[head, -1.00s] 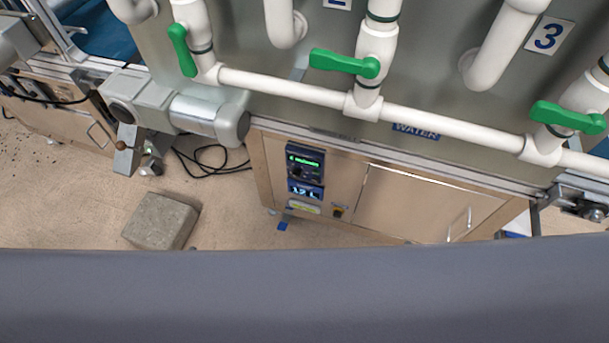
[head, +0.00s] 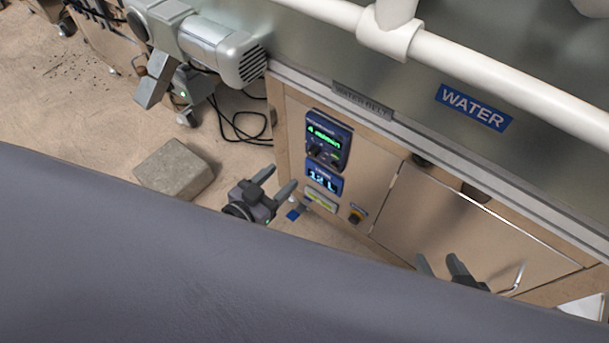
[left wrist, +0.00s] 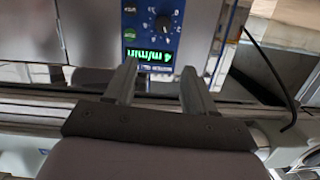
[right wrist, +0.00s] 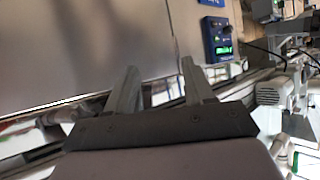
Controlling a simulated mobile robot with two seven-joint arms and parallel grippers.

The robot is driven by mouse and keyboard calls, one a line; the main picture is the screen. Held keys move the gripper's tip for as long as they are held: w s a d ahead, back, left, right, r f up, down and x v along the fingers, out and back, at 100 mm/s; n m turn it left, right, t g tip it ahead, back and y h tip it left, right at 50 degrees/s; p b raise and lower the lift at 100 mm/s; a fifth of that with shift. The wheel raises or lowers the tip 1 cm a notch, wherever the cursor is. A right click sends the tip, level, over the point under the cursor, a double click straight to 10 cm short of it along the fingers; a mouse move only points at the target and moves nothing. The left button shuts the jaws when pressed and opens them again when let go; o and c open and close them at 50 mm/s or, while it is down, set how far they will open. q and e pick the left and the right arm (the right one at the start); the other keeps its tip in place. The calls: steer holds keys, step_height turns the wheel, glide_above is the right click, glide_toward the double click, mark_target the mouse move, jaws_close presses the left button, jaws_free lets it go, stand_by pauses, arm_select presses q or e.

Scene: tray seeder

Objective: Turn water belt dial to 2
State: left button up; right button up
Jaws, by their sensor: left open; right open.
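The water belt control panel (head: 329,140) is a blue box on the cabinet front, below a label reading WATER BELT. Its black dial (left wrist: 163,24) shows in the left wrist view, ringed by small numbers. The green display (left wrist: 149,56) appears upside down there and seems to read 4 m/min. My left gripper (head: 277,181) is open and empty, left of the panel in the head view and apart from it. My right gripper (head: 438,258) is open and empty before the cabinet door, with its lower part hidden. Which number the dial points to is unclear.
A second display (head: 323,178) reading 12 L and a small knob (head: 356,214) sit below the panel. The cabinet door (head: 470,230) has a metal handle. A grey block (head: 174,169) lies on the floor, and a white pipe (head: 500,85) runs above.

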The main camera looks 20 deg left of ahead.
arm_select(q)
steer(key=m+t+h+b, duration=0.1)
steer(key=h+b, duration=0.1)
steer(key=b, duration=0.2)
glide_toward(310, 155)
steer(key=shift+b+x, duration=1.65)
steer(key=shift+x, duration=2.5)
arm_select(e)
steer(key=shift+y, duration=0.8)
steer(key=shift+w+a+f, duration=0.25)
steer(key=shift+a+f, duration=0.25)
steer(key=shift+f, duration=0.25)
steer(key=shift+w+a+f, duration=0.2)
steer(key=shift+a+f, duration=0.25)
steer(key=shift+f, duration=0.25)
steer(key=shift+w+a+f, duration=0.25)
steer(key=shift+a+f, duration=0.25)
steer(key=shift+f, duration=0.25)
arm_select(q)
steer(key=shift+d+r, duration=0.1)
jaws_close()
